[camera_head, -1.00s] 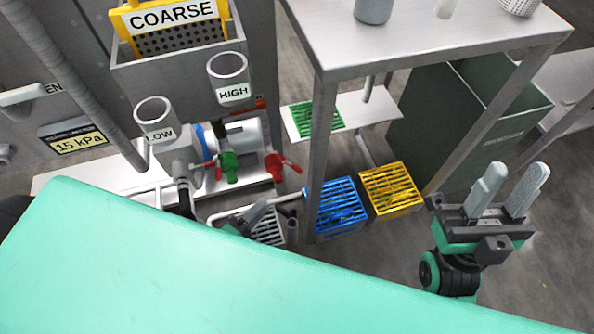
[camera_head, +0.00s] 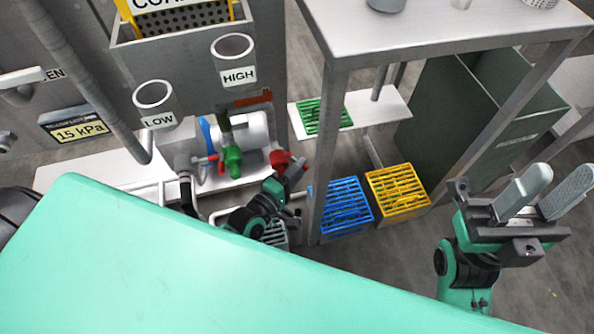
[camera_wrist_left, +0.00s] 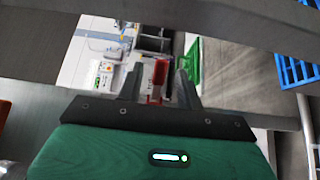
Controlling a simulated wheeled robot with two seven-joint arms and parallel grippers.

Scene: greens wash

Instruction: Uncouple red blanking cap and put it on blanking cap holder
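The red blanking cap (camera_head: 280,157) seems to be the red fitting at the right end of the pale cylinder under the HIGH cup, partly hidden by my left gripper (camera_head: 296,172). In the left wrist view a red part (camera_wrist_left: 158,76) shows between the two fingers of my left gripper (camera_wrist_left: 158,84), with gaps on both sides; the fingers are open. A green fitting (camera_head: 231,158) and a small red handle sit left of the cap. My right gripper (camera_head: 558,180) is open and empty at the far right. I cannot make out the cap holder.
A steel table leg (camera_head: 325,150) stands close to the right of my left gripper. Blue (camera_head: 343,206), yellow (camera_head: 397,190) and green (camera_head: 322,115) crates are at right. A dark green bin (camera_head: 440,120) stands behind. My own green body covers the lower front.

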